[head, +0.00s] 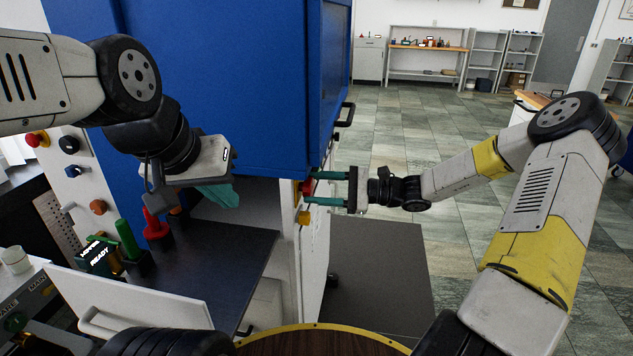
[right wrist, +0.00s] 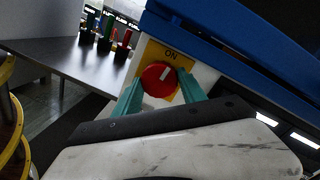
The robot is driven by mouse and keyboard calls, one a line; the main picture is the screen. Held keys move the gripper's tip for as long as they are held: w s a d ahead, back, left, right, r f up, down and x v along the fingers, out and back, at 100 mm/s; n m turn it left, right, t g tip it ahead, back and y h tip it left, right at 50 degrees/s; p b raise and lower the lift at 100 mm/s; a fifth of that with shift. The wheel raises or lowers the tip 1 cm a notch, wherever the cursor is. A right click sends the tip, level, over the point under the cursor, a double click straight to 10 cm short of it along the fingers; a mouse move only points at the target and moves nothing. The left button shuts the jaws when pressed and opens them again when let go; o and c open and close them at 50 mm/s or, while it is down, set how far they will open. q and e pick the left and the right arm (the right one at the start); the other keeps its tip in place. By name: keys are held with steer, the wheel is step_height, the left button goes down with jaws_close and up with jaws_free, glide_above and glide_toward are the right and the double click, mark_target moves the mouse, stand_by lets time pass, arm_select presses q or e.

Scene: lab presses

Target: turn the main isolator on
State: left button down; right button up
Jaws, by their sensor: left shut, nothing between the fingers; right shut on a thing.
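The main isolator is a red round knob (right wrist: 158,79) on a yellow plate (right wrist: 172,56) marked ON, on the side of the blue and white press. A white mark on the knob tilts toward the ON label. In the head view the knob (head: 308,187) shows at the press's right edge. My right gripper (head: 311,188) reaches it from the right, its two teal fingers shut on the knob's sides; they also show in the right wrist view (right wrist: 160,92). My left gripper (head: 225,194) is shut and empty, above the dark worktop at the left.
The blue press cabinet (head: 240,80) stands just left of my right gripper. A dark worktop (head: 225,240) carries red and green handled items (head: 127,240). A panel at the left has a red button (head: 38,139). Open tiled floor (head: 400,120) lies beyond, with shelves at the back.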

steer(key=m, duration=0.9)
steer(key=shift+s+f+t, duration=0.1)
steer(key=shift+t, duration=0.2)
steer(key=m, duration=0.5)
steer(key=shift+t+y, duration=0.3)
steer(key=shift+m, duration=2)
steer(key=o, duration=1.4)
steer(key=shift+c, duration=0.2)
